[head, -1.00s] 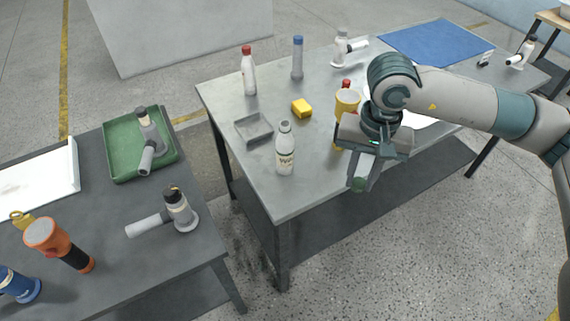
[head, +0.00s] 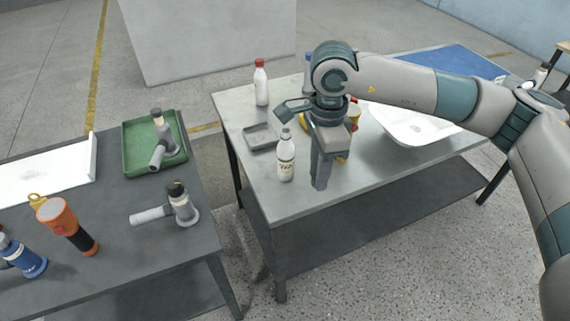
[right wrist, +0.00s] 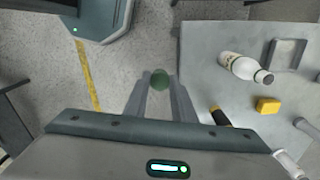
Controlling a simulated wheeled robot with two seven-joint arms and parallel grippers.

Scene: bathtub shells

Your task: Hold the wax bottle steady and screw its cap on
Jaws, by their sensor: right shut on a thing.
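The wax bottle (head: 286,163), white with a printed label, stands upright on the grey metal table near its front left edge. In the right wrist view the bottle (right wrist: 238,66) shows to the right of my fingers, apart from them. My right gripper (head: 320,184) points down just right of the bottle in the head view. It is shut on a small round green cap (right wrist: 159,78), which shows between the fingertips in the right wrist view. The cap is hidden in the head view. My left gripper is not in view.
A grey tray (head: 262,137) sits behind the bottle, and a red-capped bottle (head: 261,84) stands farther back. A yellow block (right wrist: 267,105) lies near the bottle. A white basin (head: 405,128) is to the right. The table's front edge (head: 330,205) is close to my gripper.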

